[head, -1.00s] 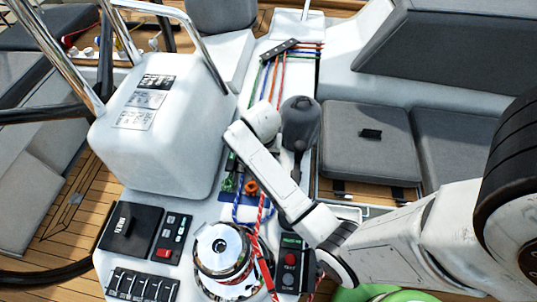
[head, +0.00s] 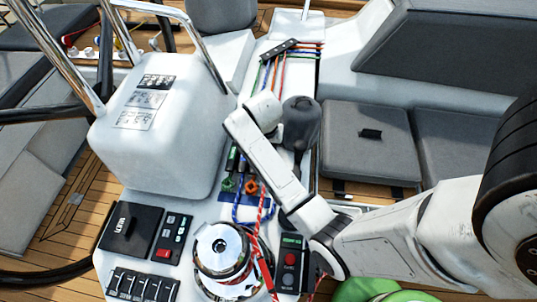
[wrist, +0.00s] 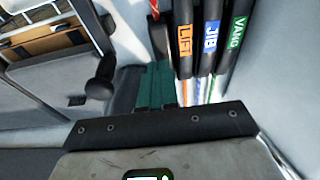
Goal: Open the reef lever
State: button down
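In the wrist view, labelled clutch levers hang side by side: LIFT (wrist: 184,42), JIB (wrist: 210,38) and VANG (wrist: 236,38). Left of LIFT is a dark lever with a red part (wrist: 158,38); its label is not readable, so I cannot confirm it is the reef lever. My gripper (wrist: 159,70) shows as two teal finger pads, side by side with almost no gap. The tips lie just below that red-marked lever in the picture; I cannot tell whether they touch it. Other clutch levers (head: 232,158) show left of my arm.
A chrome winch (head: 220,248) with red-white rope stands in front of the clutches. The white console (head: 165,130) is to the left. A dark throttle lever (head: 301,122) stands close right of my arm, beside a grey seat cushion (head: 370,145).

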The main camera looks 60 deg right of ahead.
jog(key=shift+w+d+r, duration=0.25)
jog(key=shift+d+r, duration=0.2)
jog(key=shift+d, duration=0.15)
jog(key=shift+w+d+r, duration=0.15)
jog(key=shift+d+r, duration=0.1)
jog(key=shift+d, duration=0.2)
jog(key=shift+w+d+r, duration=0.15)
jog(key=shift+d+r, duration=0.1)
jog(key=shift+d, duration=0.2)
jog(key=s+a+r, duration=0.1)
jog(key=a+r, duration=0.2)
jog(key=r, duration=0.3)
jog(key=shift+s+a, duration=0.2)
jog(key=shift+a, duration=0.2)
dwell(0.4)
dwell(0.4)
